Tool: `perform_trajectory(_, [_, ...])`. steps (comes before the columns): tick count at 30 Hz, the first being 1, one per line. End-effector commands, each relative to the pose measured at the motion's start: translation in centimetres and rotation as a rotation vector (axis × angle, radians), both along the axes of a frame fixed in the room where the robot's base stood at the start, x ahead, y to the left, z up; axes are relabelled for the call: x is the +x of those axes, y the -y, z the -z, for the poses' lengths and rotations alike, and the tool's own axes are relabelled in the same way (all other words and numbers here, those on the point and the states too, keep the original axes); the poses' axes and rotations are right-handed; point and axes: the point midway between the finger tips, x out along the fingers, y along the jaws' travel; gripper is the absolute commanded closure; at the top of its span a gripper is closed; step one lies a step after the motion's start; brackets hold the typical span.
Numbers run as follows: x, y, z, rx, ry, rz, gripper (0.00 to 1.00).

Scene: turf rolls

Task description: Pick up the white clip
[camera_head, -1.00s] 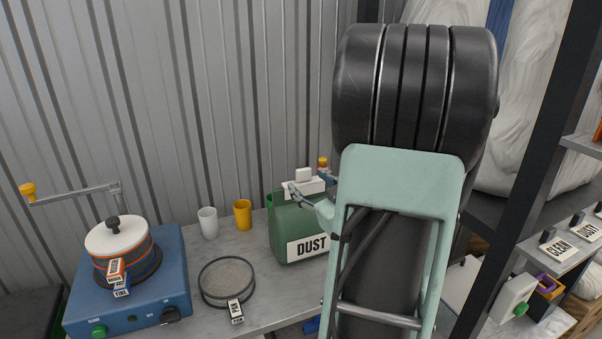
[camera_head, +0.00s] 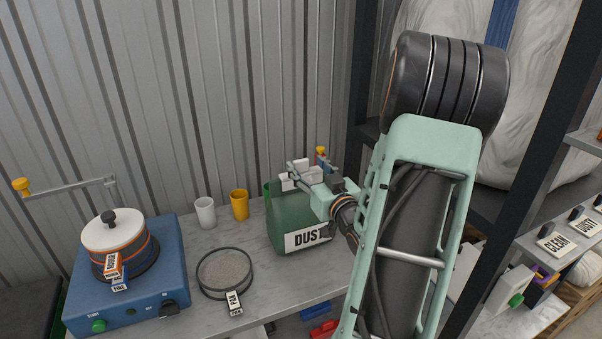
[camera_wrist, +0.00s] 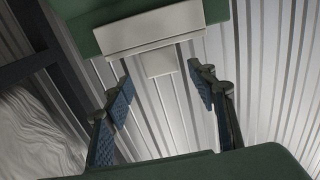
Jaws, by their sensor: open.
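The white clip (camera_head: 287,182) sits on the rim of the green bin labelled DUST (camera_head: 283,222), partly hidden behind my gripper in the head view. In the wrist view the clip (camera_wrist: 155,31) is a wide white bar against a green wall, with a smaller white tab (camera_wrist: 160,62) below it in the picture. My gripper (camera_head: 309,170) is at the bin's top, close to the clip. In the wrist view its two blue-padded fingers (camera_wrist: 163,90) are apart with nothing between them, and the tab lies near the gap, towards the top.
A white cup (camera_head: 205,212) and a yellow cup (camera_head: 240,205) stand left of the bin. A round sieve (camera_head: 224,271) and a blue machine (camera_head: 135,280) are further left on the grey bench. A corrugated wall is behind; a dark shelf post (camera_head: 520,170) is at right.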

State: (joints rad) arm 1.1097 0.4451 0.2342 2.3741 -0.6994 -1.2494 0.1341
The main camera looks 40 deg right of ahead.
Motion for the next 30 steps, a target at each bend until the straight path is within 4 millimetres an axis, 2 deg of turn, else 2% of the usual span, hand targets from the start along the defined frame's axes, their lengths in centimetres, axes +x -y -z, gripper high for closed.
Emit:
perform_trajectory(6, [3.1, 0.3, 0.0, 0.001, 0.0, -0.002, 0.48])
perform_trajectory(16, [3.6, 0.5, 0.1, -0.001, 0.0, -0.001, 0.49])
perform_trajectory(28, [3.6, 0.5, 0.1, -0.001, 0.0, -0.001, 0.93])
perform_trajectory(30, [3.6, 0.5, 0.1, -0.001, 0.0, -0.001, 0.93])
